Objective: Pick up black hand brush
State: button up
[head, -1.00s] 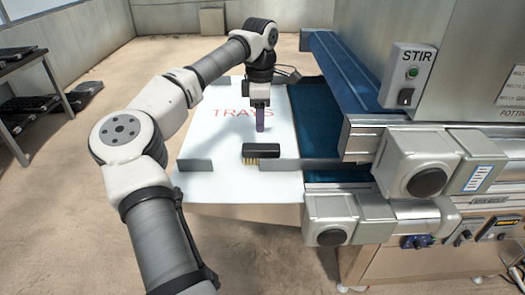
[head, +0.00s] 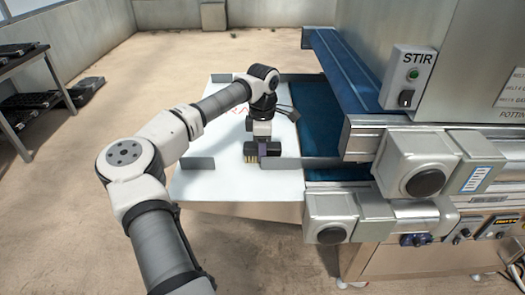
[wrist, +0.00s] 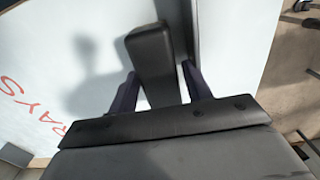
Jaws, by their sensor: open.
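The black hand brush (head: 273,150) lies on the white tray surface, its pale bristles downward. In the head view my gripper (head: 261,152) is low over the brush, and the gripper hides part of it. In the wrist view the brush (wrist: 152,55) runs lengthwise, with its near end between the two dark fingers. My gripper (wrist: 158,85) is open, one finger on each side of the brush. A gap shows on the left side; whether either finger touches the brush I cannot tell.
The white surface (head: 225,185) has low grey upright plates (head: 198,163) near its front edge. A machine with a blue belt (head: 312,115) and a STIR switch box (head: 408,77) stands to the right. A dark table (head: 22,62) with black trays is at the far left.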

jog(key=c, duration=0.8)
jog(key=shift+r, duration=0.1)
notch_tip(320, 180, up, 20)
jog(key=shift+b, duration=0.4)
jog(key=o, duration=0.5)
jog(key=c, duration=0.3)
jog(key=shift+c, duration=0.2)
jog(key=shift+s, duration=0.15)
